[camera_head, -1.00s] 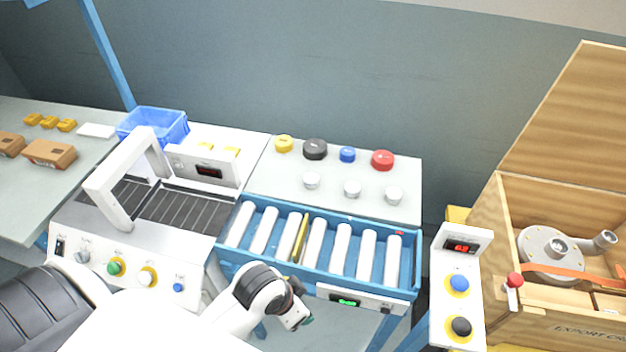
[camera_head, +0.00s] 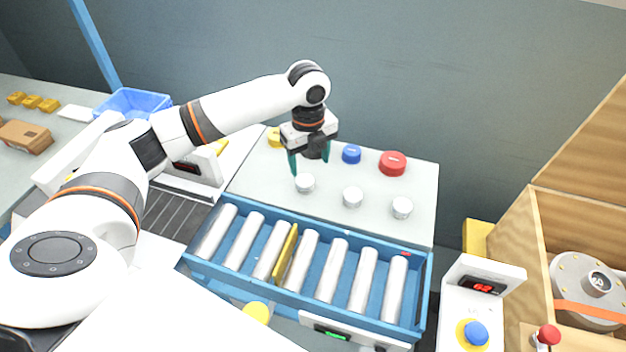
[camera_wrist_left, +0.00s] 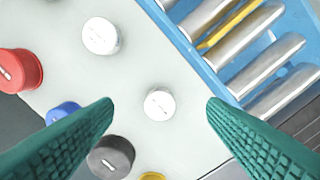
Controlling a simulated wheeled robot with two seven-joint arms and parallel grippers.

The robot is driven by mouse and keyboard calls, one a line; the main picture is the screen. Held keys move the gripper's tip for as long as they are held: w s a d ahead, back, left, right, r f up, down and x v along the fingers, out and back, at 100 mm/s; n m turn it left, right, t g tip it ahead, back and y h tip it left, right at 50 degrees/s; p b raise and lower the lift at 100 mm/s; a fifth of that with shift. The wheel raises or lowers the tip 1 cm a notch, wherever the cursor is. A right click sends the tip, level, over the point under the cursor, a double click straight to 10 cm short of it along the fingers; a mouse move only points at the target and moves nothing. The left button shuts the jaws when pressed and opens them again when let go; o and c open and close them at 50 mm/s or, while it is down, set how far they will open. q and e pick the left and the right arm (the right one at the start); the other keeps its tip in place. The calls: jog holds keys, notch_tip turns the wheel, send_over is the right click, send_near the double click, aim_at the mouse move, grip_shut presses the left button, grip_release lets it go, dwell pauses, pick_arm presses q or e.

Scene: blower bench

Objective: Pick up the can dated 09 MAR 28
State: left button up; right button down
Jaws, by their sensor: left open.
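Three small white-silver cans stand in a row on the grey tabletop (camera_head: 285,205): a left one (camera_head: 305,183), a middle one (camera_head: 352,197) and a right one (camera_head: 401,207). Their dates cannot be read. My left gripper (camera_head: 310,167) is open and empty, pointing down over the left can. In the left wrist view this can (camera_wrist_left: 159,104) shows between the two spread green fingers, apart from both. Another white can (camera_wrist_left: 100,36) stands farther up in that view, outside the fingers. My right gripper is not in view.
Yellow (camera_head: 275,138), blue (camera_head: 351,154) and red (camera_head: 392,163) round things stand behind the cans. A black one (camera_wrist_left: 110,157) is close by one finger. A blue roller conveyor (camera_head: 428,290) runs along the front. An open wooden crate (camera_head: 525,230) stands right.

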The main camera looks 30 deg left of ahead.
pick_arm(q)
jog(key=w+a+r, duration=0.1)
jog(key=a+r, duration=0.1)
jog(key=a, duration=0.1)
send_over(305, 180)
notch_tip(305, 180, down, 6)
jog(key=shift+s+a+f, duration=0.1)
jog(key=shift+f+p, duration=0.75)
jog(key=shift+f, duration=2.1)
jog(key=c, duration=1.1)
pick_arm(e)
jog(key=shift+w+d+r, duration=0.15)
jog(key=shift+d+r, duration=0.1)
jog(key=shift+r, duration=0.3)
